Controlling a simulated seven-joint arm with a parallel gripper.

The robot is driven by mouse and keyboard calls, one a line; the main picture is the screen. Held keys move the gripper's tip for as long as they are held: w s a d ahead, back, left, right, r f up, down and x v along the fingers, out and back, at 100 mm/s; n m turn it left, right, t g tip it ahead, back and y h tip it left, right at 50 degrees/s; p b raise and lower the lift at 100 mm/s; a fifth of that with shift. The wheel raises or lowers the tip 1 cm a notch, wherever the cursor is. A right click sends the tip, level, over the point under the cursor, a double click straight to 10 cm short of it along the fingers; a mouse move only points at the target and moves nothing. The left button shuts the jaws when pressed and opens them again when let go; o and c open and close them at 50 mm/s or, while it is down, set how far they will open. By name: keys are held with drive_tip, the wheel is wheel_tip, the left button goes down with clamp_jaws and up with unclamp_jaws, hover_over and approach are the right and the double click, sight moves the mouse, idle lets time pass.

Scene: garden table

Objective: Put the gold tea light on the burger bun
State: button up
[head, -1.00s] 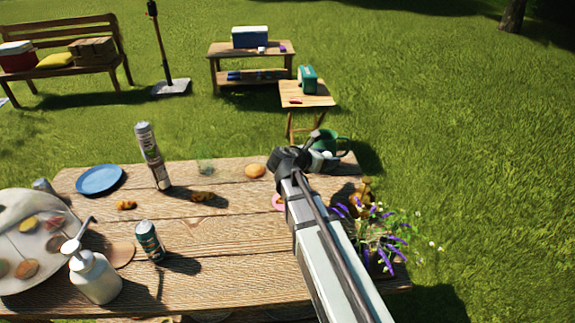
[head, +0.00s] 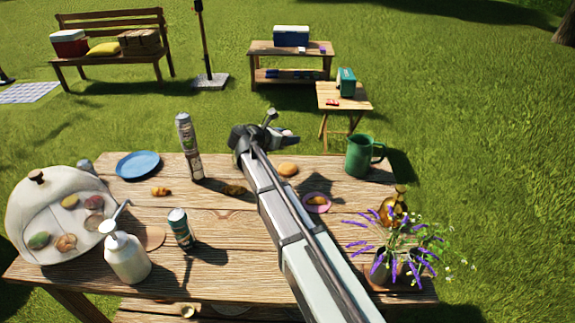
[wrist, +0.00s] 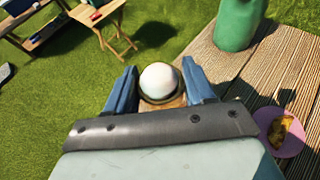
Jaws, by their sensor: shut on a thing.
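The gold tea light (wrist: 160,82), with a pale round top and a thin gold rim, sits between the two blue fingers of my gripper (wrist: 160,72) in the wrist view. My gripper is shut on it. In the head view my gripper (head: 286,137) is over the far edge of the table, and I cannot make out the tea light there. The burger bun (head: 288,169) is a small orange-brown round on the table, just nearer than the gripper in the picture. In the wrist view a brownish patch shows below the tea light; I cannot tell if it is the bun.
A green mug (head: 361,156) stands right of the bun. A pink plate (head: 327,208) holding a brown item lies nearer. A tall can (head: 189,148), a blue plate (head: 138,164) and a pump bottle (head: 127,258) are to the left. A flower pot (head: 381,268) stands at the near right.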

sight(288, 166)
drive_tip(key=shift+s+d+f, duration=0.1)
drive_tip(key=shift+f, duration=4.8)
drive_tip(key=shift+f, duration=0.1)
drive_tip(key=o, duration=1)
drive_tip(key=v, duration=1.2)
